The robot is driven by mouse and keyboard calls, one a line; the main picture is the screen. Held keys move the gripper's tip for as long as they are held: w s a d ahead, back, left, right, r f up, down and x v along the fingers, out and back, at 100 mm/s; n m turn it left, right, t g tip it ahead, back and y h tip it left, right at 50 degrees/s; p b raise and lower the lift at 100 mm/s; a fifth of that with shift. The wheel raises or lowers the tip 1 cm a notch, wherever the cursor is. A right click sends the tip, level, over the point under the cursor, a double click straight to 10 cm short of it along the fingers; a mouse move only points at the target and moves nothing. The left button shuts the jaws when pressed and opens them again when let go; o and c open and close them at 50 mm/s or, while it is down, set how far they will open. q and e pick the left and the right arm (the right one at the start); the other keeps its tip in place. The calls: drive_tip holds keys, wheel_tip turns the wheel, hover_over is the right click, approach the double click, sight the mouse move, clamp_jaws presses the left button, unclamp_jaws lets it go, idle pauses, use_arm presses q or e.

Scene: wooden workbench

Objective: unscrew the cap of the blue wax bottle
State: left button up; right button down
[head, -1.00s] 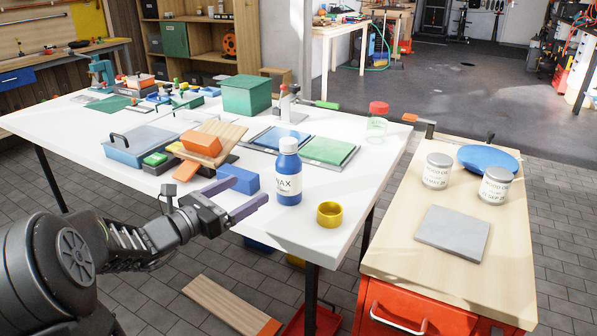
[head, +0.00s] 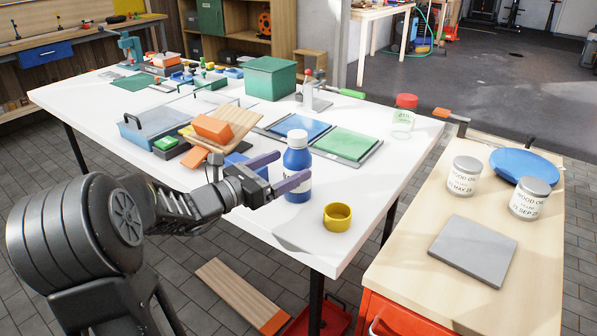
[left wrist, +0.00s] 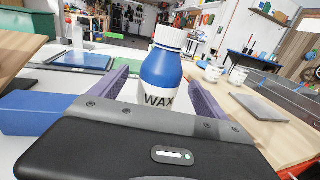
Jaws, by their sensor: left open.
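The blue wax bottle (head: 297,166) stands upright near the front of the white table, with its white cap (head: 297,138) on top. My left gripper (head: 286,170) is open, its purple fingers reaching toward the bottle's body below the cap. In the left wrist view the bottle (left wrist: 161,75) stands between the two spread fingers, with the ribbed white cap (left wrist: 171,37) above them. I cannot tell whether either finger touches it. The near finger hides part of the label in the head view. My right gripper is not in view.
A yellow ring-shaped cup (head: 337,216) stands right of the bottle near the table's front edge. Behind are a tray with blue and green pads (head: 346,143) and a red-capped jar (head: 403,115). An orange block (head: 212,129) on boards lies to the left.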

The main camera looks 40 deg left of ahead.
sight(307, 158)
use_arm(q)
drive_tip(key=shift+w+d, duration=0.15)
drive_tip(key=shift+w, duration=0.55)
drive_tip(key=shift+f+b+x, duration=0.2)
drive_tip(key=shift+b+x, duration=0.35)
drive_tip(key=shift+x, duration=2.05)
clamp_jaws()
wheel_tip(307, 158, up, 10)
drive_tip(key=p, duration=0.3)
drive_tip(key=shift+r, duration=0.1)
